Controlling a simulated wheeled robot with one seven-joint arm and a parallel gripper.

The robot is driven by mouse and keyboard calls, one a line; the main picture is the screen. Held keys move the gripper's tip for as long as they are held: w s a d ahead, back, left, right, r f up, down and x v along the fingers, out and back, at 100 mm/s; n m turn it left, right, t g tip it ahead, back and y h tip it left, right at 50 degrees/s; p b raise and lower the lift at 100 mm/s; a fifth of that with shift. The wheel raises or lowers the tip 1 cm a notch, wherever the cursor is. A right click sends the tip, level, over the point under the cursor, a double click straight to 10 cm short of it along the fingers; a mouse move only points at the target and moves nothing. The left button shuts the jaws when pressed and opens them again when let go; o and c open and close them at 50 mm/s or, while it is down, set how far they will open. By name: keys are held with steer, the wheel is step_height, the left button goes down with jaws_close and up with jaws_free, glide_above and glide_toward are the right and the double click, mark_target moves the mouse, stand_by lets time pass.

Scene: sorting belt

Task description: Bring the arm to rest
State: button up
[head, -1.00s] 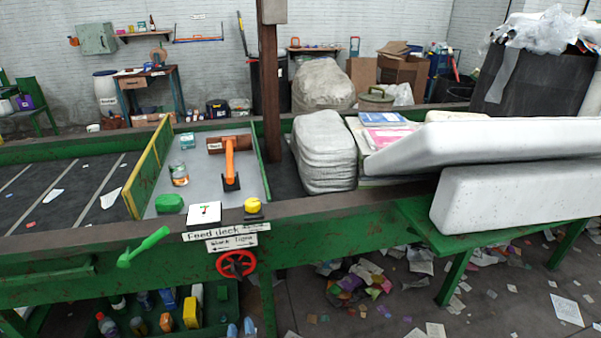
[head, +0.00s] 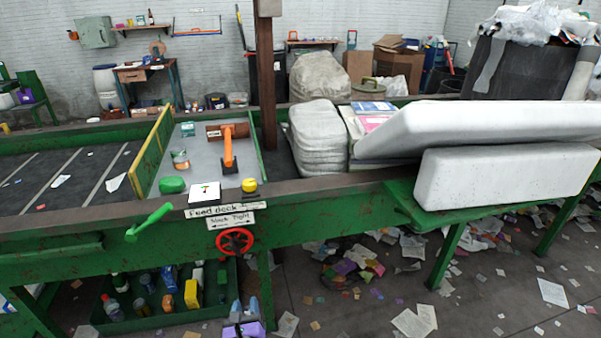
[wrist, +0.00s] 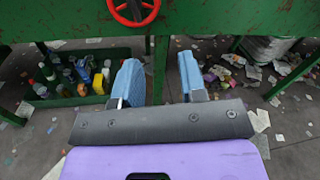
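My gripper (head: 243,310) is at the bottom of the head view, low in front of the green feed deck frame. Its blue fingertips and part of its purple body show there. In the wrist view the two blue fingers of my gripper (wrist: 160,82) stand apart with nothing between them. Beyond them are the floor and the underside of the deck. The rest of my arm is not visible in the head view.
A red handwheel (head: 235,241) and a green lever (head: 149,222) stick out from the deck front. A green tray (head: 172,323) of bottles and boxes lies beneath. White padded slabs (head: 505,178) rest on the green side table at right. Paper scraps litter the floor.

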steer(key=w+d+r+m+g+h, duration=0.3)
steer(key=d+r+m+g+h, duration=0.1)
steer(key=d+r+m, duration=0.6)
steer(key=w+d+r+m+g+h, duration=0.2)
steer(key=d+r+m+g+h, duration=0.25)
steer(key=d+r, duration=0.5)
steer(key=w+d+r+m+g+h, duration=0.35)
steer(key=d+r+m, duration=0.5)
steer(key=r, duration=0.35)
steer(key=s+d+r+m+g+y, duration=0.4)
steer(key=s+d+r+m+y, duration=0.4)
steer(key=s+d+r+m, duration=0.7)
steer(key=s+d+r+m+t+y, duration=0.1)
steer(key=s+r+t+y, duration=0.1)
steer(key=s+r, duration=0.4)
steer(key=s+t, duration=0.1)
steer(key=s, duration=0.3)
steer(key=shift+s+d+m, duration=0.3)
steer(key=shift+d+m, duration=0.05)
steer(key=shift+m, duration=0.05)
steer(key=shift+o, duration=0.4)
steer(key=shift+f, duration=0.1)
